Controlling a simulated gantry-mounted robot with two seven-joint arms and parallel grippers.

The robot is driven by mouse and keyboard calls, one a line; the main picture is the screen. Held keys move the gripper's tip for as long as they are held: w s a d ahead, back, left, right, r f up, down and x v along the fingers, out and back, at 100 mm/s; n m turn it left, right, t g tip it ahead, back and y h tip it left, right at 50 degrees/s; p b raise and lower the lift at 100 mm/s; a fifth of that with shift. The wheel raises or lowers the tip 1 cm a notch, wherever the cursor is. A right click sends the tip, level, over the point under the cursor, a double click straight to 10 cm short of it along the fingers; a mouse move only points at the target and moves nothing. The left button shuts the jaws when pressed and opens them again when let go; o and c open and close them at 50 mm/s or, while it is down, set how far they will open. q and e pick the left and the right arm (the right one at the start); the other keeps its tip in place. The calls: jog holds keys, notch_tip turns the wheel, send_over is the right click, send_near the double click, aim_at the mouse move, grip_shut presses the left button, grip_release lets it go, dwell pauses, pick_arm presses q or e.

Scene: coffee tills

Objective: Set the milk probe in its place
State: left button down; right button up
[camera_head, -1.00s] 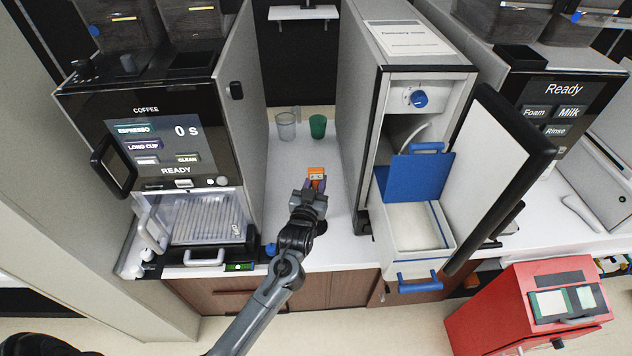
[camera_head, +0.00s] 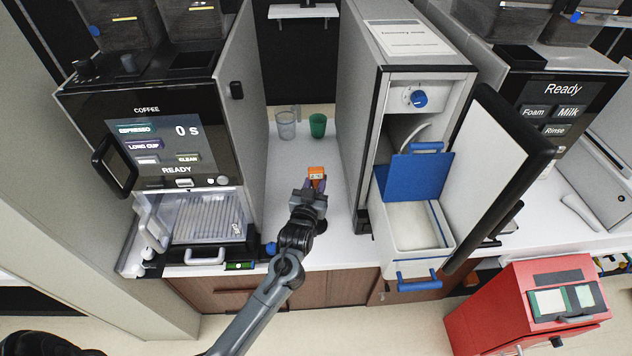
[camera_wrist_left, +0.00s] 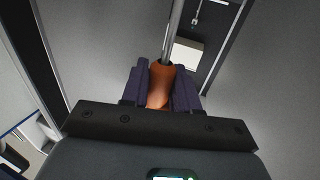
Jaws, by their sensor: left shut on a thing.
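The milk probe has an orange handle, seen in the head view (camera_head: 316,173) and in the left wrist view (camera_wrist_left: 160,84), where its thin metal rod points away from the jaws. My left gripper (camera_head: 312,186) is shut on the orange handle, with a dark purple finger on each side of it in the left wrist view. The gripper holds the probe over the white counter between the coffee machine and the open cabinet. In the head view the gripper hides part of the probe. I cannot make out the probe's place. My right gripper is not in view.
A clear mug (camera_head: 286,124) and a green cup (camera_head: 318,125) stand further back on the counter (camera_head: 284,190). The coffee machine (camera_head: 165,150) walls the left. The cabinet (camera_head: 352,110), with drawer (camera_head: 417,262) pulled out and door (camera_head: 500,175) open, walls the right.

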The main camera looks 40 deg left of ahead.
pick_arm(q)
jog(key=shift+f, duration=0.15)
jog(key=shift+f+b, duration=0.45)
jog(key=shift+f, duration=0.2)
jog(key=shift+f+b, duration=0.7)
jog(key=shift+f, duration=0.5)
jog(key=shift+f+b, duration=0.7)
jog(key=shift+f, duration=0.45)
jog(key=shift+f+b, duration=0.9)
jog(key=shift+f, duration=0.6)
jog(key=c, duration=0.8)
grip_release()
